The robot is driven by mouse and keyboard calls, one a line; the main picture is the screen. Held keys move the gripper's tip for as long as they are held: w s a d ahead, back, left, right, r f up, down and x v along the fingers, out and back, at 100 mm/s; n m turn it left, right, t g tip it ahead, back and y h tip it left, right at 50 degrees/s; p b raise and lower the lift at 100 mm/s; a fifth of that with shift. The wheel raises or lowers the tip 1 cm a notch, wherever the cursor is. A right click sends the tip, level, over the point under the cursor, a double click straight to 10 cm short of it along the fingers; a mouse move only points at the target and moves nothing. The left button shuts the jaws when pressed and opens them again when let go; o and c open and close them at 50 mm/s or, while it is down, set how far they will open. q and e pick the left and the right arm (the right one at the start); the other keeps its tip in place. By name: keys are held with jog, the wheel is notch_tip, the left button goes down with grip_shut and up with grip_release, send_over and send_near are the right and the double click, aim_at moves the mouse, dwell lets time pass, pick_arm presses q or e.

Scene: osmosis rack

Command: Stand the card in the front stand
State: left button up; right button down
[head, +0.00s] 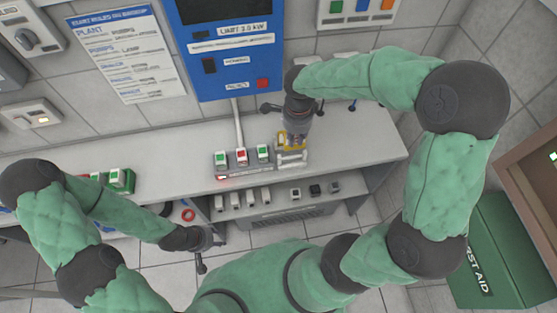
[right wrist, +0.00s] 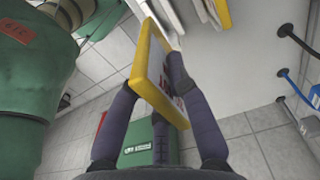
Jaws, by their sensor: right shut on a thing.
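My right gripper (head: 293,137) is over the worktop, right of the button boxes. In the right wrist view its dark fingers (right wrist: 165,95) are shut on a card (right wrist: 152,62) with a yellow edge and a white face with red marks. The card is tilted in that view. In the head view yellow and pale grey parts (head: 291,157) show just below the gripper; the card and stand there are hard to tell apart. Another yellow-edged piece (right wrist: 222,12) shows beside white strips at the top of the wrist view. My left gripper (head: 208,250) is open and empty, low at the left.
Button boxes (head: 241,157) stand on the white worktop (head: 365,145), left of my right gripper. A blue cabinet (head: 225,60) hangs behind. A shelf (head: 270,215) with small items runs below. A green first aid box (head: 505,255) stands at right.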

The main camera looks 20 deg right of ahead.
jog(key=shift+a+f, duration=0.2)
jog(key=shift+f, duration=0.25)
jog(key=shift+f+b, duration=1.05)
jog(key=shift+f, duration=3.7)
jog(key=shift+f, duration=0.2)
jog(key=c, duration=1.2)
grip_release()
jog(key=shift+r, duration=0.2)
jog(key=shift+w+r, duration=0.1)
jog(key=shift+r, duration=0.2)
notch_tip(320, 180, up, 12)
jog(key=shift+f+p, duration=0.25)
jog(key=shift+p, duration=0.95)
